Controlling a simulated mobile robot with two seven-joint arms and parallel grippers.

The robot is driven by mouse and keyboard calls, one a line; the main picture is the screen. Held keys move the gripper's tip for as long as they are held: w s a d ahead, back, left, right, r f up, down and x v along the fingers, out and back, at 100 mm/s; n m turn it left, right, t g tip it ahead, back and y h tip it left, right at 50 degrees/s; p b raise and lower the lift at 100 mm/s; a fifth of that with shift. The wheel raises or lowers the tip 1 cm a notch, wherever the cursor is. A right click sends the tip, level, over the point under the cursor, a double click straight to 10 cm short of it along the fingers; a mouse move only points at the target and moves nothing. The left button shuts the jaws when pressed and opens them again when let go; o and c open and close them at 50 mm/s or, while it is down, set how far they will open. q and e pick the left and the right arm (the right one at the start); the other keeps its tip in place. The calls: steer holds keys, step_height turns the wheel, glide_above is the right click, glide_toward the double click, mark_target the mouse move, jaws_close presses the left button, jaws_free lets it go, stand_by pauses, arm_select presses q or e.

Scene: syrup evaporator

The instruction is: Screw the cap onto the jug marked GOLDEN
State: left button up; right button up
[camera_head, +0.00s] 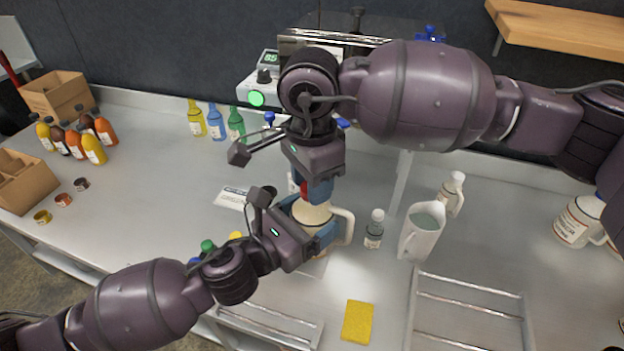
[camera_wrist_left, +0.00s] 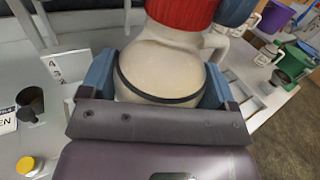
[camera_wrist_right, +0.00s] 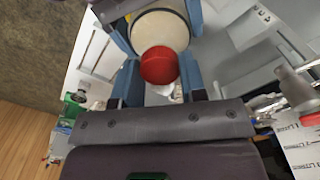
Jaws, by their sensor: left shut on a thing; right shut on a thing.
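The cream jug (camera_head: 312,213) stands upright on the steel bench, its handle to the right in the head view; it also shows in the left wrist view (camera_wrist_left: 165,65). No GOLDEN marking is readable on it. My left gripper (camera_head: 312,228) is shut around the jug's body, a blue finger on each side. The red cap (camera_wrist_right: 160,65) is over the jug's mouth, between the blue fingers of my right gripper (camera_wrist_right: 160,82), which comes from above and is shut on it. The cap also shows in the left wrist view (camera_wrist_left: 183,10). Its thread is hidden.
A yellow sponge (camera_head: 357,321) lies in front. Coloured bottles (camera_head: 214,121) and a device with a green light (camera_head: 257,98) are behind. The bench's left middle is mostly clear.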

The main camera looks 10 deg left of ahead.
steer(key=m, duration=1.2)
steer(key=shift+m, duration=0.4)
steer(key=m, duration=0.7)
steer(key=shift+w, duration=0.1)
steer(key=m, duration=0.5)
steer(key=shift+m, duration=0.3)
steer(key=m, duration=1.2)
steer(key=shift+m, duration=0.3)
steer(key=m, duration=0.3)
steer(key=shift+a+f+m, duration=0.1)
steer(key=shift+m, duration=0.2)
steer(key=o, duration=0.9)
